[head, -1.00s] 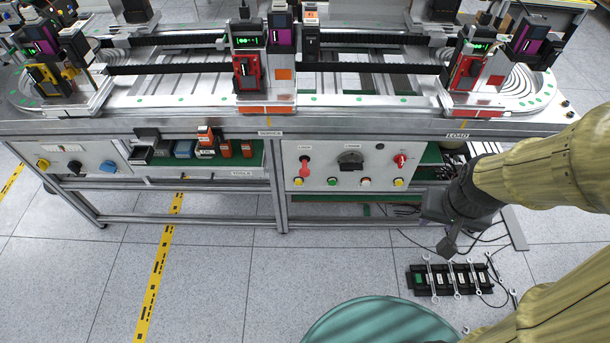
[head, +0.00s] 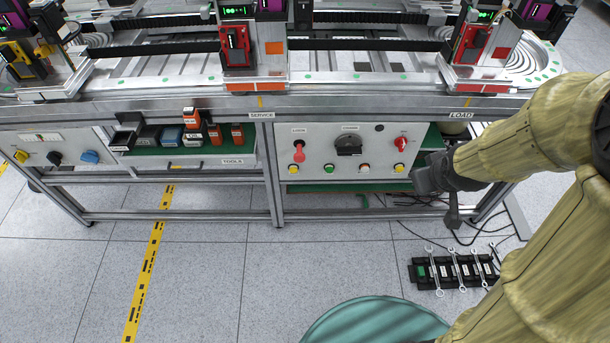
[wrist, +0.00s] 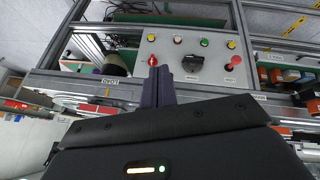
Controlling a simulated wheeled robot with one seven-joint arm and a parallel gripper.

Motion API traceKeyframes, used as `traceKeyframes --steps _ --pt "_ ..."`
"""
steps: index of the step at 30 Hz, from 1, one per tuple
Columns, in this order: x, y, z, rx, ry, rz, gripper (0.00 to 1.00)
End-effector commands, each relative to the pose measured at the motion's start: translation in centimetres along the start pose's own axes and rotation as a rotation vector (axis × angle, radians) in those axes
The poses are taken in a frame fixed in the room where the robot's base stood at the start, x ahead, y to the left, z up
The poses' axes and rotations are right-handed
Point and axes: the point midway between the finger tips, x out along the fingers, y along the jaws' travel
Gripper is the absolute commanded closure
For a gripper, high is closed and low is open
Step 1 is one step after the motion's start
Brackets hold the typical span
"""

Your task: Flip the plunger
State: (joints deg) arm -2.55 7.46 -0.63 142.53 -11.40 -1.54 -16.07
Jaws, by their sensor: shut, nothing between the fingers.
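A white control panel (head: 340,160) under the machine bench carries a red lever (head: 299,152) at left, a black rotary handle (head: 348,145) in the middle and a red knob (head: 401,144) at right. I cannot tell from the small labels which control is the plunger. My gripper (head: 428,178) is in front of the panel's lower right corner, below and right of the red knob. In the wrist view, my purple fingers (wrist: 158,84) are shut and empty, with their tips close to the red knob (wrist: 152,61) in the picture. Contact cannot be judged.
A row of coloured push buttons (head: 364,169) runs along the panel's lower part. A tool shelf (head: 185,150) with small bins is at left. A rack of wrenches (head: 450,273) and loose cables lie on the floor at right.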

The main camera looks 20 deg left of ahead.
Motion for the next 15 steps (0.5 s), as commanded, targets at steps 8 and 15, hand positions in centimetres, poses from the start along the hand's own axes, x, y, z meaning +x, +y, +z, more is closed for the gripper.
traceKeyframes --steps 8,15 --pt "7.0 -1.4 -1.8 -0.270 0.172 0.031 1.00" --pt "11.7 -3.2 -3.7 -0.496 0.328 0.060 1.00"
